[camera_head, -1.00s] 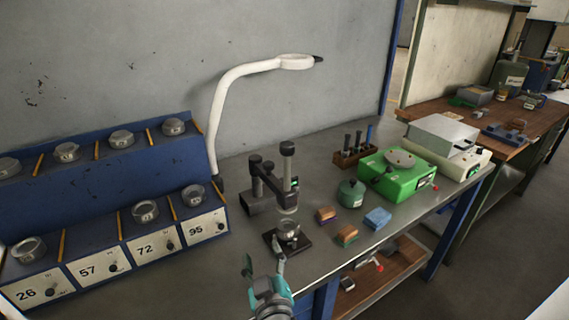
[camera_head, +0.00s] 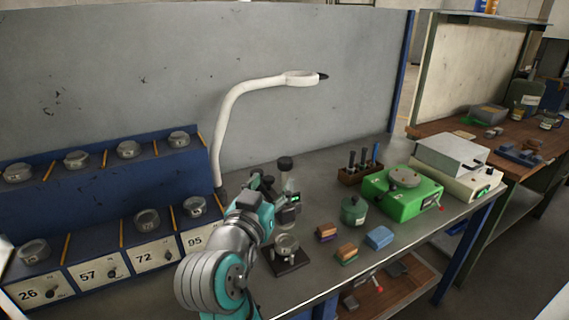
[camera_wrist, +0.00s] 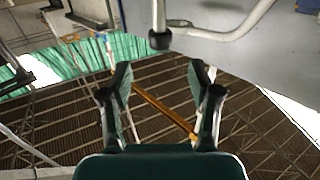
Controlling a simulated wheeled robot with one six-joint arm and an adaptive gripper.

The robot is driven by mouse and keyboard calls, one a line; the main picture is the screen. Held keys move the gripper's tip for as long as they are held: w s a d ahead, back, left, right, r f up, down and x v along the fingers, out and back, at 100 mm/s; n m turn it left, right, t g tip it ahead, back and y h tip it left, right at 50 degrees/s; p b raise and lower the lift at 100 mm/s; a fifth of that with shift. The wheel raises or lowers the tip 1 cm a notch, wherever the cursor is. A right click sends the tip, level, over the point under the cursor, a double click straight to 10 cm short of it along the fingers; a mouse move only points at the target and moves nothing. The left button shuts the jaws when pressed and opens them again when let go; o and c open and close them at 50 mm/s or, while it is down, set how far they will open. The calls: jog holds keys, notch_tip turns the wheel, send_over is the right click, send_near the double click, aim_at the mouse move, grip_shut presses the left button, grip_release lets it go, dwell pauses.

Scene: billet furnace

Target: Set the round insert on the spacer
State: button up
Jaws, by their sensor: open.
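Several similar round metal pieces are in view, and I cannot tell which is the insert or the spacer. One round metal piece (camera_head: 286,244) rests on a dark square base (camera_head: 290,262) under a dial gauge stand (camera_head: 286,165). Others sit on the blue rack at left, such as the one above label 95 (camera_head: 195,207) and the one above label 72 (camera_head: 147,220). In the wrist view my gripper (camera_wrist: 160,75) is open and empty, facing the roof trusses. In the head view my arm covers part of the gauge stand; the fingertips are not clear.
To the right stand a green lidded pot (camera_head: 354,211), small brushes (camera_head: 346,252), a blue block (camera_head: 379,237), a green scale (camera_head: 392,198) and a tool holder (camera_head: 360,174). Some bare bench lies between them.

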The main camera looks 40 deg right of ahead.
aim_at(283, 167)
jog(key=x, duration=0.9)
jog(key=shift+w+d+f, duration=0.1)
jog(key=shift+w+d, duration=0.1)
jog(key=shift+d, duration=0.15)
grip_shut()
